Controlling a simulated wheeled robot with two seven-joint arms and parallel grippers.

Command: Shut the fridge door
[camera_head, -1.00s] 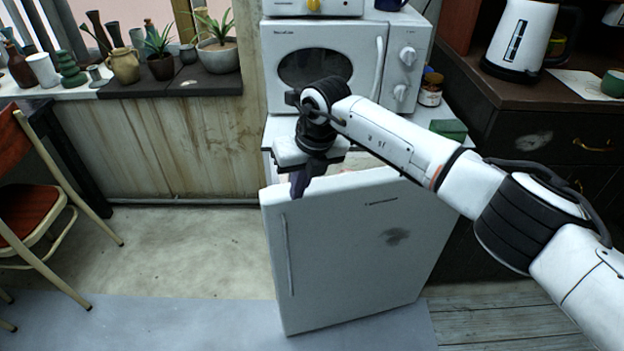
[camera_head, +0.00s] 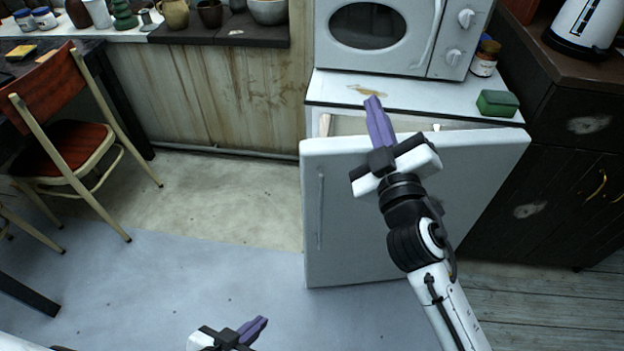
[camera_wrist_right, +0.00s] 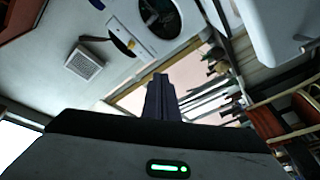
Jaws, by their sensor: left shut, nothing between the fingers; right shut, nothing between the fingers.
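The white fridge door (camera_head: 345,225) stands ajar in the middle of the head view, its handle at the left side. A gap shows between its top edge and the white fridge cabinet (camera_head: 440,92), with part of the inside visible. My right gripper (camera_head: 376,112) is shut and empty, its purple fingers overlapping the door's top edge in the picture and pointing towards the cabinet. Whether it touches the door I cannot tell. The shut fingers also show in the right wrist view (camera_wrist_right: 160,90). My left gripper (camera_head: 258,325) is shut and empty at the bottom, apart from the door.
A microwave (camera_head: 400,35) and a green sponge (camera_head: 497,103) are on the cabinet top. A dark counter (camera_head: 560,140) stands at the right. A red chair (camera_head: 70,150) stands at the left. The floor left of the door is clear.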

